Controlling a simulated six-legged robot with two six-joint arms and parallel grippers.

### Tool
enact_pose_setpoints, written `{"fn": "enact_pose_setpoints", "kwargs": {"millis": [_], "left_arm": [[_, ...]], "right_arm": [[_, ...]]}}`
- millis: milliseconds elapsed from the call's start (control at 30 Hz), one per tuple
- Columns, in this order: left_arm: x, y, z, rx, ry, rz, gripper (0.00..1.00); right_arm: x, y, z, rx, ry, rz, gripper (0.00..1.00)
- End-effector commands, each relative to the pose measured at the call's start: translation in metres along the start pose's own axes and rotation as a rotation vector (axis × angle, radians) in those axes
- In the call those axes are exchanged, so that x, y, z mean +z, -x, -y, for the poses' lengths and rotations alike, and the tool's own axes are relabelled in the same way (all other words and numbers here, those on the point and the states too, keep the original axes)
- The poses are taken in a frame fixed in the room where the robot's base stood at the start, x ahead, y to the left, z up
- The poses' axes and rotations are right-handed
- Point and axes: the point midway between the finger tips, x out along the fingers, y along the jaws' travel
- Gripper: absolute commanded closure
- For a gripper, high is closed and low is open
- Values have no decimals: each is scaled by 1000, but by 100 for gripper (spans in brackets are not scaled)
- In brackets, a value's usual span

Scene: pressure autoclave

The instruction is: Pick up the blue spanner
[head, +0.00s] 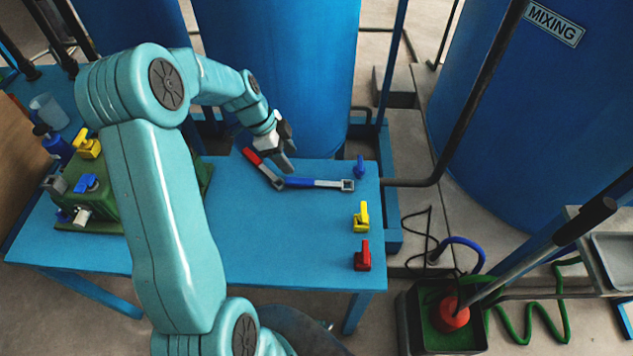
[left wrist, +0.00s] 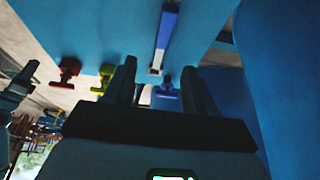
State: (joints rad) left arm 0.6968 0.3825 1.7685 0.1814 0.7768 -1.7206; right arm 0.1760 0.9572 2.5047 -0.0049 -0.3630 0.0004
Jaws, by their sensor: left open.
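The blue spanner (head: 318,183) lies flat on the blue table (head: 270,240), its blue handle to the left and its squared metal end to the right. It also shows in the left wrist view (left wrist: 164,42), pointing down between my fingertips in the picture. A red-handled spanner (head: 262,168) lies slanted beside it, its metal end at or near the blue handle's end; I cannot tell if they touch. My left gripper (head: 285,152) is open and empty, above the table near the spanners' left side. In the wrist view its fingers (left wrist: 159,68) are apart. My right gripper is not seen.
Blue, yellow (head: 361,217) and red (head: 363,256) valve handles stand along the table's right edge. A green block (head: 110,205) with valves sits at left. Large blue tanks (head: 285,70) rise behind. The table's middle front is clear.

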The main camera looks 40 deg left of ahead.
Motion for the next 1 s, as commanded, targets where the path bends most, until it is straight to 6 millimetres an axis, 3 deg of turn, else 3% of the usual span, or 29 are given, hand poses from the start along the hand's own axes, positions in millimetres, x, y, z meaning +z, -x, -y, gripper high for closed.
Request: {"fn": "enact_pose_setpoints", "kwargs": {"millis": [200,433,700,1000], "left_arm": [[0,-46,-2,4,-1,0,45],[-3,-64,1,3,-1,0,45],[-8,-106,7,2,-1,0,45],[-8,-112,8,0,-2,0,45]], "right_arm": [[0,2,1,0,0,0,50],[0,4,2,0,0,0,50],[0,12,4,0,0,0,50],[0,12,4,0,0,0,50]]}}
